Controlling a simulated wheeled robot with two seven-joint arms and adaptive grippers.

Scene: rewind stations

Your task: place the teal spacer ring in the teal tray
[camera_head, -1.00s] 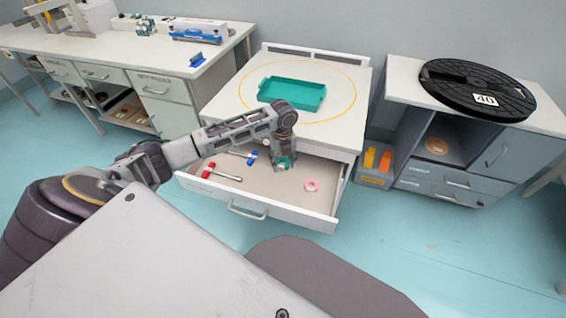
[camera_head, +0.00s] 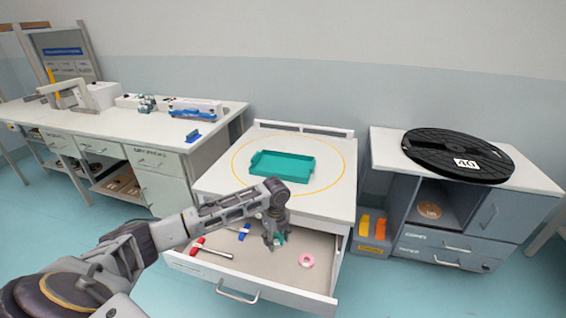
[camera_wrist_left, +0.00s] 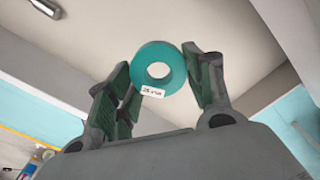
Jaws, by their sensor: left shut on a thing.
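The teal spacer ring (camera_wrist_left: 160,50) is between the fingers of my left gripper (camera_wrist_left: 160,85) in the left wrist view. It carries a small white label. In the head view the left gripper (camera_head: 274,240) is over the open drawer, shut on the ring (camera_head: 281,238), which is mostly hidden by the fingers. I cannot tell how far the ring is above the drawer floor. The teal tray (camera_head: 282,167) sits empty on the white cabinet top, inside a yellow circle, behind the gripper. My right gripper is not in view.
The open drawer (camera_head: 317,290) also holds a pink ring (camera_head: 306,260), a red-handled tool (camera_head: 212,249) and a blue-handled tool (camera_head: 243,232). A black reel (camera_head: 440,150) lies on the right cabinet. Orange and yellow items (camera_head: 372,225) stand in a low bin beside the drawer.

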